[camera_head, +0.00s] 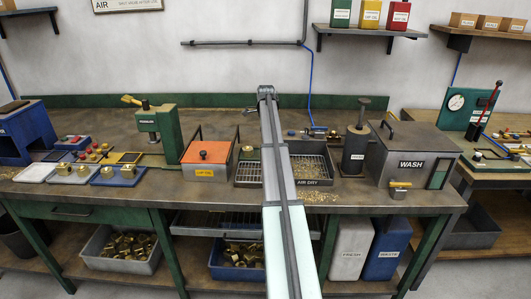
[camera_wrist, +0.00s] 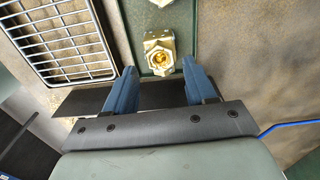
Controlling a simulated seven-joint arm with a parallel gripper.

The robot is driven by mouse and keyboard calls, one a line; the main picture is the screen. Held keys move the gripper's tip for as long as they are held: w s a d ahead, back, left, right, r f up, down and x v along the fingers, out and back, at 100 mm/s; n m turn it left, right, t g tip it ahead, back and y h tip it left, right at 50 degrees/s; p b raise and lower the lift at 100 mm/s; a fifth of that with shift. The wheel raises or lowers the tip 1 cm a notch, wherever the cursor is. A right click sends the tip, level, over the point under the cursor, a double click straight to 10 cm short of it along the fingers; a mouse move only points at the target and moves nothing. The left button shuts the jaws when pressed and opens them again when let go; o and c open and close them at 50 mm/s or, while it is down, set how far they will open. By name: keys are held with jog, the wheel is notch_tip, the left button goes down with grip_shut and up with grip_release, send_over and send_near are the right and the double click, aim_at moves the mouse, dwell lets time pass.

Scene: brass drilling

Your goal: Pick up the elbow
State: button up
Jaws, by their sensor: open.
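A brass elbow (camera_wrist: 159,50) with a hexagonal, open-mouthed end facing the camera lies on a green strip (camera_wrist: 150,18) in the wrist view. My gripper (camera_wrist: 159,66) is open, with its two blue fingers apart. The elbow shows just beyond the fingertips, roughly centred in the gap between them. I see no contact between the fingers and the elbow. Part of a second brass piece (camera_wrist: 160,2) shows at the top edge. In the head view my arm runs up the middle of the picture, and I cannot make out my gripper's fingers there.
A wire rack (camera_wrist: 62,42) lies left of the elbow. A blue hose (camera_wrist: 290,126) shows at right. In the head view, the AIR DRY tray (camera_head: 308,183), an orange-lidded box (camera_head: 206,152) and the WASH box (camera_head: 411,155) stand on the bench.

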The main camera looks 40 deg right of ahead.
jog(key=shift+w+f, duration=0.15)
jog(key=shift+f, duration=2.65)
jog(key=shift+r, duration=0.1)
grip_shut()
